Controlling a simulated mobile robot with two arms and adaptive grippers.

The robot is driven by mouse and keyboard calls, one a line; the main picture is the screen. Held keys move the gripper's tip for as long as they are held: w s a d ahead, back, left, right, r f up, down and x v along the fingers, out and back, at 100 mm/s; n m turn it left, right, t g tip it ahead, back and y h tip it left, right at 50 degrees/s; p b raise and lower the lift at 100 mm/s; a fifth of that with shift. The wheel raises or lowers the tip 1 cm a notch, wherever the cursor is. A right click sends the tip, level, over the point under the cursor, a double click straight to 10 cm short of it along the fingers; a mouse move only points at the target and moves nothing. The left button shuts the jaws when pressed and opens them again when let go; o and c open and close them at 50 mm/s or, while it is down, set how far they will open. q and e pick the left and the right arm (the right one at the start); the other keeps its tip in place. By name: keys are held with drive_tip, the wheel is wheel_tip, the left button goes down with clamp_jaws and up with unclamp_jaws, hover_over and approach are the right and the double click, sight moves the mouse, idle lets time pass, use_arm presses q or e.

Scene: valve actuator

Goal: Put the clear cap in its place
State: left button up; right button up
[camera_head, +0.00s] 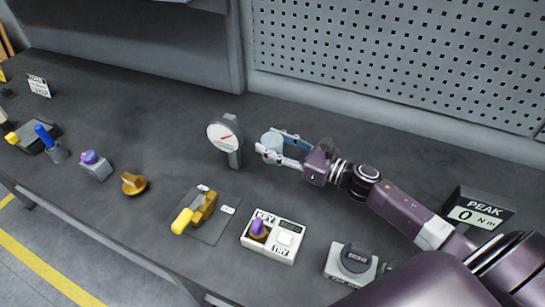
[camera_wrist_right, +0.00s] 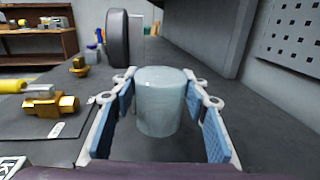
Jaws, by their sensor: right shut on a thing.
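The clear cap (camera_wrist_right: 161,100) is a pale, bluish, translucent cylinder, upright between the two blue-padded fingers of my right gripper (camera_wrist_right: 160,118). In the head view the cap (camera_head: 271,142) is at the tips of my right gripper (camera_head: 284,148), just right of the round dial gauge (camera_head: 225,134). The gripper is shut on the cap. Whether the cap's bottom touches the bench cannot be told. The cap's place cannot be made out for certain. My left gripper is not in view.
On the grey bench (camera_head: 300,205) stand a brass valve with a yellow handle (camera_head: 198,211), a white box with a purple knob (camera_head: 273,236), a grey knob unit (camera_head: 352,262) and a PEAK display (camera_head: 476,213). A pegboard wall (camera_head: 400,60) rises behind. The bench between gauge and valve is clear.

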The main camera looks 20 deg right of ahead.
drive_tip(key=shift+f, duration=3)
drive_tip(key=shift+f, duration=0.15)
drive_tip(key=o, duration=0.9)
drive_tip(key=shift+o, duration=0.2)
